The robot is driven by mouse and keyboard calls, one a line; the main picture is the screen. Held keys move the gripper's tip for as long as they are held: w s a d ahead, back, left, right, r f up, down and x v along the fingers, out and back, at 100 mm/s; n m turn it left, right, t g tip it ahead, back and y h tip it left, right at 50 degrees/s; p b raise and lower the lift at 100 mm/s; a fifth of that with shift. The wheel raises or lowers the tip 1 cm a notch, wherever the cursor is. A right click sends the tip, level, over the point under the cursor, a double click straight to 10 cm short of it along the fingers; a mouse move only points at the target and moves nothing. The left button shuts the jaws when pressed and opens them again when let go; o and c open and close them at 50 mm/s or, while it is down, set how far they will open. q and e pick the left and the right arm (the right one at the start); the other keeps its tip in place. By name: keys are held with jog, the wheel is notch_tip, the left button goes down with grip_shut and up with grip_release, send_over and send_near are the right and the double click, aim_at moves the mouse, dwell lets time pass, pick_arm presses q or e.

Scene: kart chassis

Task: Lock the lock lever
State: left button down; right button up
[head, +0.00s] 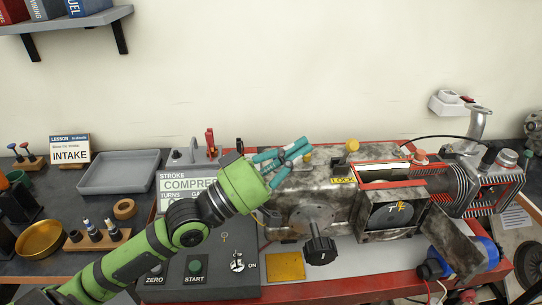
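The lock lever (352,146) has a yellow knob on a dark stem. It stands on top of the grey, worn engine housing, just above a yellow LOCK label (342,181). My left gripper (306,147), with teal fingers on a green arm, is left of the lever and apart from it. Its fingertips lie close together and look shut, with nothing seen between them. A yellow-orange part shows just behind the fingertips, mostly hidden. My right gripper is not in view.
A cutaway engine (400,170) fills the right of the red bench (340,289). A grey control panel (215,278) with a COMPRESSION display sits under my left arm. A grey tray (116,172), an INTAKE card (70,150) and tool holders stand at left.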

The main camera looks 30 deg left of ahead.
pick_arm(q)
jog(key=shift+s+a, duration=0.75)
jog(key=shift+s, duration=0.3)
jog(key=shift+s+a, duration=0.7)
jog(key=shift+s, duration=0.35)
